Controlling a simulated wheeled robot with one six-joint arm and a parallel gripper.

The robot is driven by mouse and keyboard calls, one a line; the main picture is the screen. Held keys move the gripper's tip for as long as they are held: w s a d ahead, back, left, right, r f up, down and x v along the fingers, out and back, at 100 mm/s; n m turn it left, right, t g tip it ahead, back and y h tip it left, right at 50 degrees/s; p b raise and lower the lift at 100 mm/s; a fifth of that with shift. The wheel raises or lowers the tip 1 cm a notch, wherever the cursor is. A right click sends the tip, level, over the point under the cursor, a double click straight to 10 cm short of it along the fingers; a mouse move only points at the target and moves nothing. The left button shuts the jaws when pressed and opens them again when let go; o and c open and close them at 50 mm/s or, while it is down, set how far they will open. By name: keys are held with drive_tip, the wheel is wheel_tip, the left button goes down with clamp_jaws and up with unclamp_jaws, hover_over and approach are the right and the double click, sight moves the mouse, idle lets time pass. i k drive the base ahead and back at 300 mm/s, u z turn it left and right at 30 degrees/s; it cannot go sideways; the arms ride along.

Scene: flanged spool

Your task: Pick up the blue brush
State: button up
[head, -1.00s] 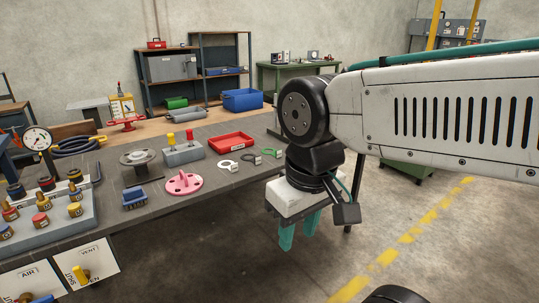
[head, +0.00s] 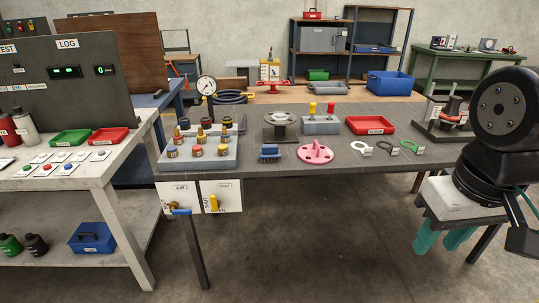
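The blue brush (head: 270,153) lies on the dark workbench (head: 285,169) near its front edge. It sits between the grey block of brass fittings and the pink flanged disc (head: 316,153). My gripper (head: 447,241) hangs at the right of the head view, off the front of the bench and well to the right of the brush. Its two teal fingers point down with a gap between them, and nothing shows between them.
A flanged spool (head: 281,126) stands behind the brush. A grey block with brass fittings (head: 183,152) is left of it. A red tray (head: 370,125) and several ring tags lie to the right. A pale table (head: 75,186) stands at left. Floor before the bench is clear.

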sight(271, 152)
drive_tip(key=u, duration=0.25)
drive_tip(key=i, duration=0.35)
drive_tip(key=u, duration=0.7)
drive_tip(key=i, duration=1.05)
drive_tip(key=u, duration=0.1)
